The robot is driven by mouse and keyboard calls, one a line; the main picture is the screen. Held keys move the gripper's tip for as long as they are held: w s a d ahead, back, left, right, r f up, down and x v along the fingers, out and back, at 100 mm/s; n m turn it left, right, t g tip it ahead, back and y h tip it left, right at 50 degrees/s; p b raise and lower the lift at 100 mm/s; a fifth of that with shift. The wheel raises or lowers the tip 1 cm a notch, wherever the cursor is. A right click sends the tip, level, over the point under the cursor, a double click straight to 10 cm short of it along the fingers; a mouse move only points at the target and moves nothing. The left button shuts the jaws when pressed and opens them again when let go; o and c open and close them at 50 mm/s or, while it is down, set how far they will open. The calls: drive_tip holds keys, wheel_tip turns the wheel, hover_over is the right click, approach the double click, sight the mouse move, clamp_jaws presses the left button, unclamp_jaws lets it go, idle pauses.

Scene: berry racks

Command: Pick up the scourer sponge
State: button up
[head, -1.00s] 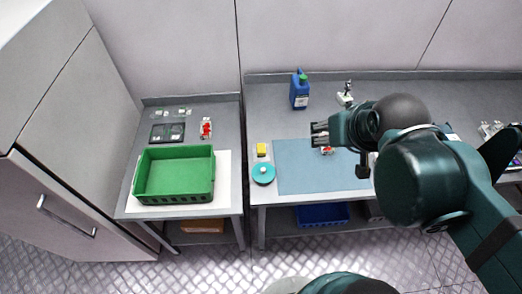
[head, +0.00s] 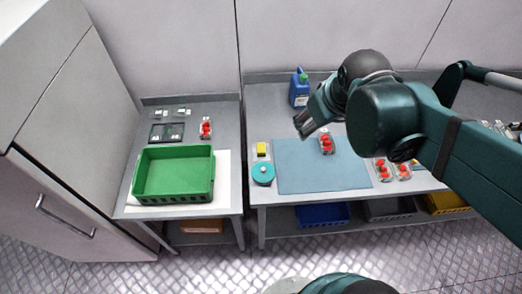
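The scourer sponge (head: 262,149) is a small yellow block near the left end of the right-hand bench, just behind a round teal container. My gripper (head: 302,127) is above the bench, to the right of the sponge and a little further back, apart from it. Its fingers point down and to the left. They are too small to tell whether they are open or shut, and I see nothing clearly held.
The teal container (head: 263,172) stands in front of the sponge. A blue mat (head: 305,178) holds a punnet of red berries (head: 326,143). A blue bottle (head: 299,90) stands behind. A green crate (head: 174,197) sits on the left bench, across a gap.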

drive_tip(key=w+a+f+n+g+b, duration=0.1)
drive_tip(key=w+a+f+n+g, duration=0.2)
drive_tip(key=w+a+f+n, duration=0.55)
drive_tip(key=n+g+b, duration=0.1)
drive_tip(key=n+g, duration=0.1)
drive_tip(key=n, duration=0.3)
approach(261, 147)
drive_tip(key=shift+d+f, duration=0.1)
drive_tip(key=shift+f, duration=0.15)
drive_tip(key=shift+w+a+f, duration=0.1)
drive_tip(key=shift+a+f, duration=0.2)
drive_tip(key=shift+f, duration=0.4)
drive_tip(key=shift+f, duration=1.3)
drive_tip(key=shift+f, duration=0.15)
drive_tip(key=shift+f, duration=2.45)
